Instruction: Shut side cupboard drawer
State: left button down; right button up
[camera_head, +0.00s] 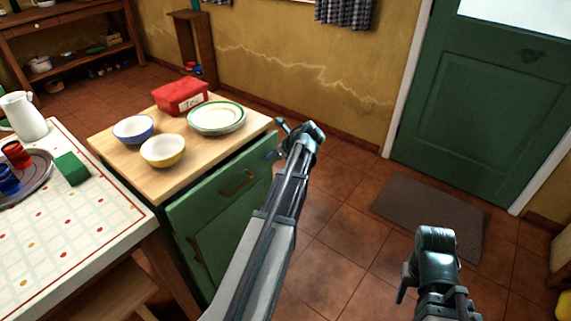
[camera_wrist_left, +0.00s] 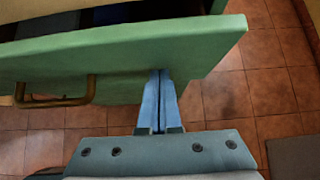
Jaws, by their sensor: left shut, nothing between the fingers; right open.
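The side cupboard's green drawer front (camera_head: 213,193) with a brass handle (camera_head: 237,183) is under the wooden top (camera_head: 180,183) in the head view. In the left wrist view the drawer front (camera_wrist_left: 130,55) stands out from the cupboard, and a dark drawer interior (camera_wrist_left: 40,23) shows behind it. My left gripper (camera_head: 278,141) is at the drawer's right end. In the left wrist view its shut, empty fingers (camera_wrist_left: 160,85) meet the drawer front, right of the handle (camera_wrist_left: 65,97); contact is unclear. My right gripper (camera_head: 403,286) is open over the floor, away from the cupboard.
On the cupboard top are a blue bowl (camera_head: 133,129), a yellow bowl (camera_head: 162,151), white plates (camera_head: 217,117) and a red box (camera_head: 181,96). A table (camera_head: 75,245) stands at left. A mat (camera_head: 425,210) lies before the green door (camera_head: 485,100). Tiled floor is open between.

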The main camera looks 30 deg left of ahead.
pick_arm(q)
jog(key=a, duration=0.3)
jog(key=shift+w+a, duration=0.15)
jog(key=shift+a, duration=0.1)
jog(key=shift+a+r, duration=0.1)
jog(key=shift+a, duration=0.15)
jog(key=d, duration=0.3)
jog(key=p, duration=0.7)
send_near(264, 149)
jog(key=d, duration=0.1)
jog(key=d+f, duration=0.1)
jog(key=d, duration=0.1)
jog(key=shift+d+f, duration=0.15)
jog(key=shift+f, duration=0.25)
